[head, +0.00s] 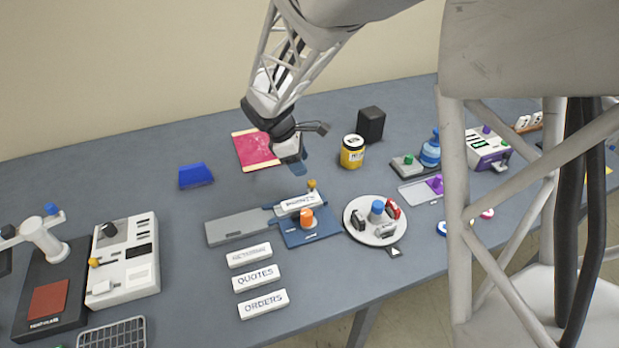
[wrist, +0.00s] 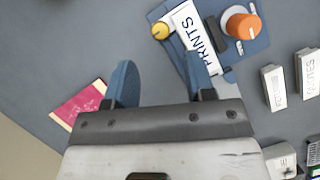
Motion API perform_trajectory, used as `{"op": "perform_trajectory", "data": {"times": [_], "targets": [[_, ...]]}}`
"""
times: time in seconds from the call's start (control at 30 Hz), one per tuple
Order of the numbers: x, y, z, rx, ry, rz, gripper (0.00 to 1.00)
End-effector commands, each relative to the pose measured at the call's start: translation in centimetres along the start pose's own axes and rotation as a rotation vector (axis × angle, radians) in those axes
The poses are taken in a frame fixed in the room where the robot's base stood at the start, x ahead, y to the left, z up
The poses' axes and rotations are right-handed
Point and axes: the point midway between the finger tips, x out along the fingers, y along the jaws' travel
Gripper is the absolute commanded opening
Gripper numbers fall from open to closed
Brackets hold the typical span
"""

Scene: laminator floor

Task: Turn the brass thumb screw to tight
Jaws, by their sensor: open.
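The brass thumb screw (head: 312,184) is a small yellow knob at the back edge of a blue plate (head: 323,232), beside the white PRINTS block (head: 299,203). In the wrist view it shows as a round brass knob (wrist: 160,31) by the end of the PRINTS block (wrist: 197,38). My gripper (head: 293,164) is above the table, behind and a little left of the screw in the head view. Its blue fingers (wrist: 161,65) are apart with nothing between them. The screw is beyond the fingertips, and no mark of its turn can be read.
An orange knob (head: 307,217) stands on the same plate, close to the screw. A grey slide plate (head: 236,227) extends left. A round white tray (head: 362,236) is right, a yellow jar (head: 352,152) behind. Three white label blocks lie in front, including QUOTES (head: 256,278).

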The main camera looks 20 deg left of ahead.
Motion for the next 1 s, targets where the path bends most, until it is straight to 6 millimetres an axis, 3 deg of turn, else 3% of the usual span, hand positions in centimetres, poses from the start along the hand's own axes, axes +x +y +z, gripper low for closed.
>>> {"op": "perform_trajectory", "data": {"times": [0.5,1.0], "targets": [[5.7,0.0,0.0,0.001,0.000,-0.001,0.50],[6.6,0.0,0.0,0.000,0.000,0.000,0.47]]}}
